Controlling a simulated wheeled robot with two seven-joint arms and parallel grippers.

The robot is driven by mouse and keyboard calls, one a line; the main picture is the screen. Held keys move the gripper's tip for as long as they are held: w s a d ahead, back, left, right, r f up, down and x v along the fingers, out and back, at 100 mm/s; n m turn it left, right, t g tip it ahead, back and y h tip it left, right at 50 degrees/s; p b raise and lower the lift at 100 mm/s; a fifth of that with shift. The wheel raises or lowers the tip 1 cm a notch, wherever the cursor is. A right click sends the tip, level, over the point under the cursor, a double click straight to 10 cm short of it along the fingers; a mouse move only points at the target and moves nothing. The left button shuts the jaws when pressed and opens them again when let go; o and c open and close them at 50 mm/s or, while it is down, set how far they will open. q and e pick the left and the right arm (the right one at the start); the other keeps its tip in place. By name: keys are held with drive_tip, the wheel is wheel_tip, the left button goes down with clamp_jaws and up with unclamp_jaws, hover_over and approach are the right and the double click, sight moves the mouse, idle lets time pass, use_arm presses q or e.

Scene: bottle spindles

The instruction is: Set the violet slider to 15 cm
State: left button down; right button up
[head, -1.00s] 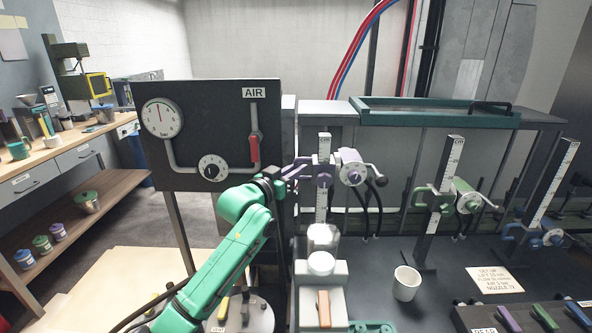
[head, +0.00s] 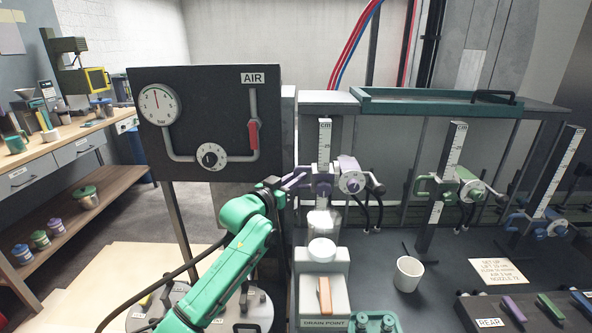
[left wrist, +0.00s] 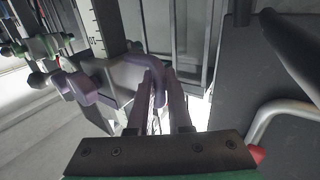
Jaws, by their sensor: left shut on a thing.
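The violet slider (head: 322,180) sits on the leftmost upright post (head: 324,135), which carries a cm scale. A mark that seems to read 25 shows above the slider. A violet knob with a handle (head: 351,177) is at its right. My left gripper (head: 288,183) reaches the slider's left side from the front left. In the left wrist view its fingers (left wrist: 161,95) are shut on the violet handle of the slider (left wrist: 112,78), which the fingers partly hide. The exact scale reading at the slider is too small to tell. My right gripper is not in view.
A black panel with a gauge (head: 158,103), dial (head: 211,156) and red lever (head: 253,133) stands left of my gripper. Green (head: 441,187) and blue (head: 537,226) sliders stand to the right. A white bottle (head: 322,250) is below the violet slider. A white cup (head: 408,273) is nearby.

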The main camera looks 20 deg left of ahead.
use_arm(q)
wheel_tip(320, 180, down, 3)
drive_tip(key=shift+f+b, duration=0.2)
drive_tip(key=shift+b, duration=0.1)
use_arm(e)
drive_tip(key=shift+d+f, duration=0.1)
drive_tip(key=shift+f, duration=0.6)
use_arm(q)
drive_tip(key=shift+r, duration=0.1)
drive_tip(key=c, duration=1.1)
unclamp_jaws()
drive_tip(key=shift+c, duration=0.2)
drive_tip(key=shift+r, duration=0.1)
drive_tip(key=b+v, duration=0.2)
drive_tip(key=v, duration=1.2)
drive_tip(key=shift+s+a+b, duration=0.15)
drive_tip(key=shift+s+b, duration=0.15)
drive_tip(key=shift+b, duration=0.05)
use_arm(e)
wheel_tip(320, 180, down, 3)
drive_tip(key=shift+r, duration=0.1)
